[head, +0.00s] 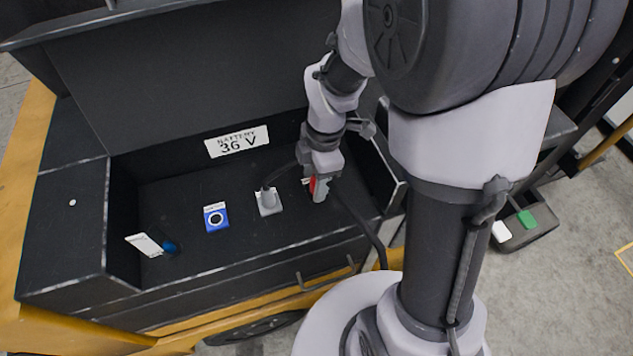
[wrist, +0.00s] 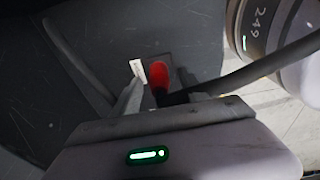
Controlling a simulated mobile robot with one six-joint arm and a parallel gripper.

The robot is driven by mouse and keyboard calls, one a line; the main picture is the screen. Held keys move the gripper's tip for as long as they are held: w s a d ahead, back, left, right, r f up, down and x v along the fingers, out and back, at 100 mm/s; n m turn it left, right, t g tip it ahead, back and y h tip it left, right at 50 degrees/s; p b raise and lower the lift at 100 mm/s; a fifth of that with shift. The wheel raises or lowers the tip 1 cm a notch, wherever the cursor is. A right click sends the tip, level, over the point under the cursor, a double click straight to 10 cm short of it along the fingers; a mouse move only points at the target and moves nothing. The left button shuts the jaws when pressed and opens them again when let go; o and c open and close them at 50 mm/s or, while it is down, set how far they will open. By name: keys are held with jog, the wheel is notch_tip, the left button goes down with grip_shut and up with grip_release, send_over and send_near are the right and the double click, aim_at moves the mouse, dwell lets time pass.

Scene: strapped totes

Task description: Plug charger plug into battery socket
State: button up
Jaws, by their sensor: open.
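My gripper (head: 321,184) reaches down into the right part of the black battery compartment, and its jaws are open. A red piece (head: 314,186) shows at its fingertips; in the wrist view a red, rounded piece (wrist: 159,74) lies between or just beyond the fingers. I cannot tell if they touch it. A dark cable (wrist: 250,72) runs right from near it. A blue socket plate (head: 216,217) with a round dark opening sits left on the compartment floor. Between it and my gripper, a grey plug-like piece (head: 268,197) stands on a white plate, with a dark cable rising from it.
A white tag (head: 144,245) with a small blue piece lies at the far left of the compartment. A cable (head: 368,232) crosses the front edge. A tray (head: 526,225) with green and white items is on the floor.

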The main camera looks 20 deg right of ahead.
aim_at(314, 177)
grip_shut()
jog(key=shift+r, duration=0.45)
jog(key=r, duration=0.1)
jog(key=r+p, duration=0.2)
jog(key=shift+s, duration=0.25)
jog(key=s, duration=0.8)
jog(key=shift+s+r+p, duration=0.3)
jog(key=shift+r, duration=0.05)
jog(key=s+b, duration=0.6)
jog(key=s, duration=0.1)
jog(key=shift+r, duration=0.25)
